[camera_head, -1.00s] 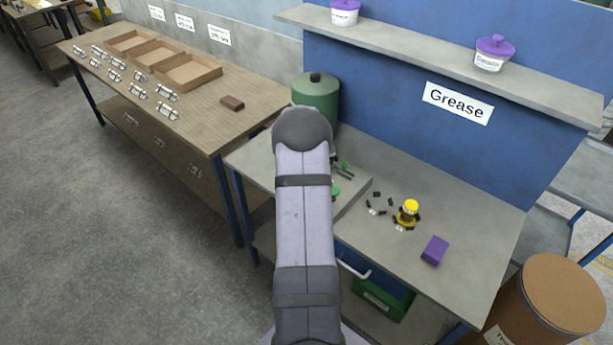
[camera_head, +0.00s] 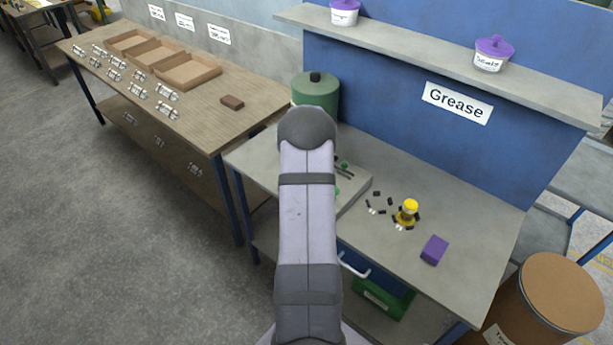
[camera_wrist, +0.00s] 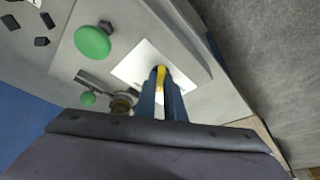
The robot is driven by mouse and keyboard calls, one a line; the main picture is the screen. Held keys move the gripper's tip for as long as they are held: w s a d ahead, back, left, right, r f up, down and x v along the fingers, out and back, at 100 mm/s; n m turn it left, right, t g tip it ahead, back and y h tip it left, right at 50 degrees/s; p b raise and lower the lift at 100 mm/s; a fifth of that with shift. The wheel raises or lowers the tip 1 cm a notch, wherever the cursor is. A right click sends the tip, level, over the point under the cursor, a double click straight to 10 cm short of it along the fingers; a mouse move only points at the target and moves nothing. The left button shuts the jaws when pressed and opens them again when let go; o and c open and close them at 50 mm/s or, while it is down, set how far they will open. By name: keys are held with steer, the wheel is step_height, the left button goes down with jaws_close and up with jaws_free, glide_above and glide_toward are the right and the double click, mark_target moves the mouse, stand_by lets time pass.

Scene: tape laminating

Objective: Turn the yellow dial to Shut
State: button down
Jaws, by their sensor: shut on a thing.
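In the wrist view my gripper (camera_wrist: 160,73) has two blue fingers close together, with a yellow piece (camera_wrist: 160,78) between them that looks like the yellow dial. It is over a white label (camera_wrist: 130,70) on a grey plate (camera_wrist: 70,55). The label's marks cannot be read, so the dial's setting cannot be told. Green round knobs, one large (camera_wrist: 92,42) and one small (camera_wrist: 88,99), are on the same plate beside the fingers. In the head view my arm hides the gripper and the yellow piece it holds.
On the bench (camera_head: 465,225), a yellow-topped post (camera_head: 409,208) has several small black pieces around it. A purple block (camera_head: 434,250) lies to its right. A green canister (camera_head: 316,92) stands behind my arm. The Grease sign (camera_head: 457,102) is on the blue back panel.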

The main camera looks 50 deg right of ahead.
steer(key=n+b, duration=0.2)
steer(key=shift+s+d+f+n+t+y+b, duration=0.1)
steer(key=shift+d+f+n+t+y+b, duration=0.15)
steer(key=shift+n+t+y+b, duration=0.15)
steer(key=n+b, duration=0.2)
steer(key=b, duration=0.2)
steer(key=shift+d+f+t+y, duration=0.1)
steer(key=shift+f+t+y, duration=0.05)
steer(key=shift+t+y, duration=0.2)
steer(key=n+b, duration=0.1)
steer(key=n+y+b, duration=0.1)
steer(key=b, duration=0.1)
steer(key=shift+s+d+r+n, duration=0.1)
steer(key=shift+r+n, duration=0.1)
steer(key=shift+n, duration=0.2)
steer(key=shift+r+n+y+b, duration=0.2)
steer(key=shift+n+y+b, duration=0.35)
steer(key=shift+n, duration=0.75)
steer(key=shift+d, duration=0.1)
steer(key=c, duration=1.8)
jaws_free()
steer(key=shift+c, duration=0.2)
steer(key=shift+r, duration=0.15)
